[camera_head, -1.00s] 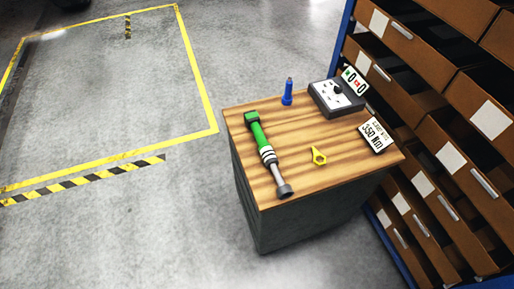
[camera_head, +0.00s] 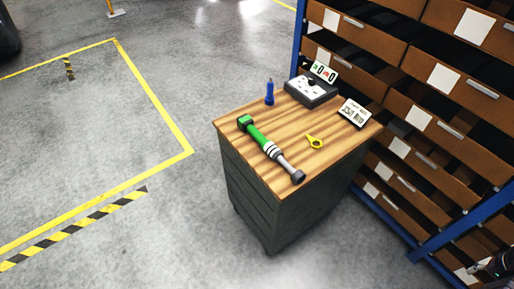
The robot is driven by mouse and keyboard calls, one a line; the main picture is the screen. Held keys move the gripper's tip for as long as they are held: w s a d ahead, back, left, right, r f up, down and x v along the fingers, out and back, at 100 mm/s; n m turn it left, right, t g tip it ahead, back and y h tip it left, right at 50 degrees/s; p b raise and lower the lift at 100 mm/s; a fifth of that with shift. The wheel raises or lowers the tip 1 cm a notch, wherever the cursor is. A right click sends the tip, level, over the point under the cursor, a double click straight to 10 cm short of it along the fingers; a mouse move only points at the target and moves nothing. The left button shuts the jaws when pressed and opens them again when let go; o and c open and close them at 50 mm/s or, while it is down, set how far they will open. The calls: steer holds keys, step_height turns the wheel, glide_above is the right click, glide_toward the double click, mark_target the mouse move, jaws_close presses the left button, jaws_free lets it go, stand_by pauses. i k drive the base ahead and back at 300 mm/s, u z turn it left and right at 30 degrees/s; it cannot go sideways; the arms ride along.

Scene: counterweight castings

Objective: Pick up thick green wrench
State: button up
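The thick green wrench (camera_head: 261,139) lies on the wooden top of a cabinet. It has a green head and upper handle, white and black bands, and a grey shaft ending in a dark round knob. It lies slanted, head to the back left and knob to the front right, near the top's left and front edges. Nothing touches it. A dark piece with a small green light at the lower right edge seems to be my gripper (camera_head: 482,267), far from the wrench and cut off by the frame; its fingers are not clear.
On the cabinet (camera_head: 222,122) are a yellow wrench (camera_head: 315,142), a blue tool (camera_head: 270,94) standing upright, a grey box with a display (camera_head: 312,90) and a display sign (camera_head: 353,113). A blue-framed rack of brown bins (camera_head: 400,88) stands close on the right.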

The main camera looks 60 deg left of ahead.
mark_target(245, 122)
steer(key=k, duration=1.2)
steer(key=u, duration=4.6)
steer(key=i, duration=0.1)
steer(key=z, duration=2.35)
steer(key=i, duration=0.8)
